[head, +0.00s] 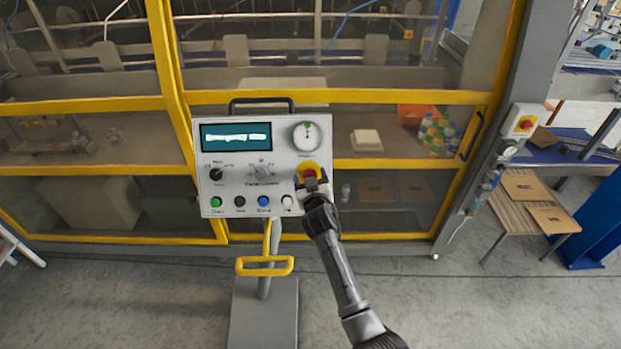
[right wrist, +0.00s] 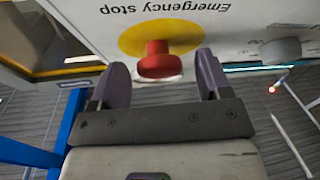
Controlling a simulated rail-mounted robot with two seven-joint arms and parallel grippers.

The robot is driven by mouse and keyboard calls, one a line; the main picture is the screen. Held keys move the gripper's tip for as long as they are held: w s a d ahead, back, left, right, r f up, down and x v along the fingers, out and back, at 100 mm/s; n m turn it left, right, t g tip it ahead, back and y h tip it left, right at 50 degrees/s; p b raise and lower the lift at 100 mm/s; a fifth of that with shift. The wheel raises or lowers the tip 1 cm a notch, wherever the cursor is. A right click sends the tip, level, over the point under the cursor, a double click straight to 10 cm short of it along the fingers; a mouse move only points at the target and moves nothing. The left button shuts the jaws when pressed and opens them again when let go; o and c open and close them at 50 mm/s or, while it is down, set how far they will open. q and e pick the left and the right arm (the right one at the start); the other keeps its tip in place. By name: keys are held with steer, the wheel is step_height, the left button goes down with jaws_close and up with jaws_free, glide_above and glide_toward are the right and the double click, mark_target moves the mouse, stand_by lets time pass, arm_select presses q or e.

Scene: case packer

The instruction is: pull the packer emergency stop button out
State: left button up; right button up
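The packer emergency stop button (head: 309,171) is a red knob on a yellow disc at the right of the grey control panel (head: 236,165). In the right wrist view the red button (right wrist: 157,56) stands out from its yellow disc (right wrist: 133,38), beside upside-down "Emergency stop" lettering. My right gripper (head: 313,184) is at the button in the head view, partly covering it. In the right wrist view my right gripper (right wrist: 163,68) is open, one purple finger on each side of the button with gaps visible. The panel screen (head: 236,136) appears to read "Emergency stop". My left gripper is not in view.
Knobs, a gauge (head: 307,135) and several small buttons share the panel. A yellow handle (head: 265,266) is on its stand below. Behind is the yellow-framed packer enclosure (head: 340,97). Another red stop button (head: 526,124) is on a box at the right.

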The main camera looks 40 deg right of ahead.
steer(key=c, duration=1)
steer(key=shift+s+a+r, duration=0.25)
steer(key=shift+s+r, duration=0.05)
steer(key=shift+s, duration=0.05)
steer(key=shift+r, duration=0.1)
steer(key=o, duration=1)
steer(key=shift+s, duration=0.1)
steer(key=shift+a, duration=0.1)
steer(key=shift+s+a, duration=0.15)
steer(key=shift+s, duration=0.1)
steer(key=shift+b+v, duration=1.05)
steer(key=shift+v, duration=5.55)
